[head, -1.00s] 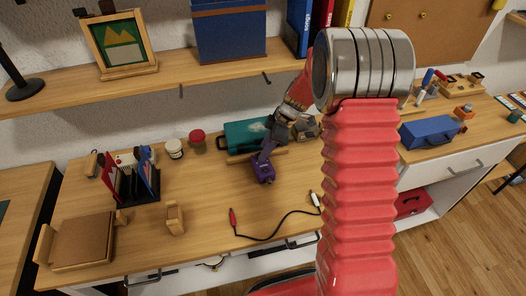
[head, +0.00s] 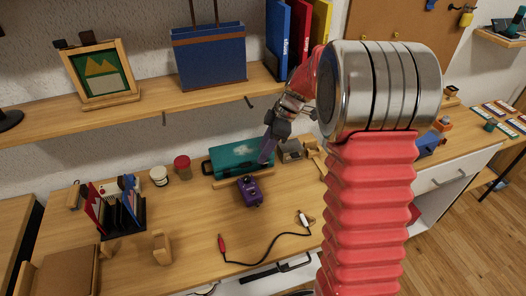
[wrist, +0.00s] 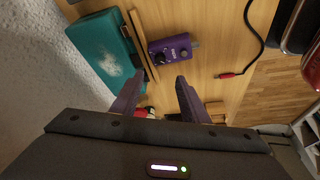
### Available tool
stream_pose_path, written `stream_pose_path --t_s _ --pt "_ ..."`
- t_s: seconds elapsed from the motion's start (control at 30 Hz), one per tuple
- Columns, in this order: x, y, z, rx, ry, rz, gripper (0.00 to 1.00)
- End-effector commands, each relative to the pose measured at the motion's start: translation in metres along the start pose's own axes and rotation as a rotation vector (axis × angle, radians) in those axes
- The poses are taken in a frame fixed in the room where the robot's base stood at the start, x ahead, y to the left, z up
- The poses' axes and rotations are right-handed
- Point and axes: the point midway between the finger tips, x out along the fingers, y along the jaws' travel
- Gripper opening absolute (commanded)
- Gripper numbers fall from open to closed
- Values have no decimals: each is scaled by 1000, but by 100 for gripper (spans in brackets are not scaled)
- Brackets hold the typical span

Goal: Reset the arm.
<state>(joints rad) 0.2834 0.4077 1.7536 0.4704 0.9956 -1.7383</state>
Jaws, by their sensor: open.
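My gripper (head: 266,152) is open and empty, in the air above the wooden desk (head: 195,225). In the wrist view its two purple fingers (wrist: 161,80) are spread apart with nothing between them. A purple pedal (head: 250,191) with knobs rests on the desk, apart from the fingertips; it also shows in the wrist view (wrist: 171,49). My red arm with its silver joint covers part of the desk at the right in the head view.
A teal case (head: 240,158) and a wooden bar (head: 240,181) lie behind the pedal. A black cable (head: 262,264) lies in front. A shelf (head: 150,105) with a framed picture (head: 102,75) and blue box (head: 208,58) runs above. A file rack (head: 122,217) stands left.

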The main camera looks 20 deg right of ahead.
Motion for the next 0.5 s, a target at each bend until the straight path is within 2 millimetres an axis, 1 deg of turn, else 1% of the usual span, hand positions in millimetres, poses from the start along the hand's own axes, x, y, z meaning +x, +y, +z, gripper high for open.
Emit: stream_pose_path --t_s 0.33,0.5 --pt "0 0 0 7 0 0 41" --pt "0 0 0 93 0 2 41"
